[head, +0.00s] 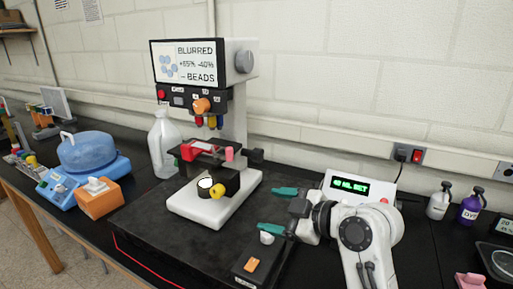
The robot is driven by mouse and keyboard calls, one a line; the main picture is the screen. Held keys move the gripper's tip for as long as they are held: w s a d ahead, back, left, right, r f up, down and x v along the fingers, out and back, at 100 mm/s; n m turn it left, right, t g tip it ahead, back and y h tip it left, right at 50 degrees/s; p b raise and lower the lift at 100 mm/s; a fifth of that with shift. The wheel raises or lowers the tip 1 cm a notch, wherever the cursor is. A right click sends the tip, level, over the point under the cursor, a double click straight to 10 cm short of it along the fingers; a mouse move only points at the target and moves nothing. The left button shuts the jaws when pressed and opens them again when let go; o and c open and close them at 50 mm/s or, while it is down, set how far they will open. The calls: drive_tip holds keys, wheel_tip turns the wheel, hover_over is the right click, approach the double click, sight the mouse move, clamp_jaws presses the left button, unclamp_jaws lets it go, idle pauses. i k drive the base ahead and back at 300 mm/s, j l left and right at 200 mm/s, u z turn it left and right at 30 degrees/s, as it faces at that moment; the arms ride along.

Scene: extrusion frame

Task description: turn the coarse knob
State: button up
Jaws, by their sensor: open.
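A white microscope (237,122) stands on a black mat, its screen (190,62) reading "BLURRED", "+65% -40%" and "BEADS". A yellow knob (217,192) sits low at the front, and a pink knob (229,154) is by the stage. No label shows which one is the coarse knob. My gripper (278,210) has two teal fingers spread apart with nothing between them. It points left, to the right of the white base, lower in the picture than the black knob and apart from it.
A white box with a green display (350,187) is behind my arm. A black box with an orange switch (250,265) lies in front. A clear jug (164,143), an orange tissue box (99,198) and a blue-lidded device (88,152) are left. Bottles (470,206) stand right.

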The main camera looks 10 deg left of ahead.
sight(258, 154)
drive_tip(key=i, duration=0.9)
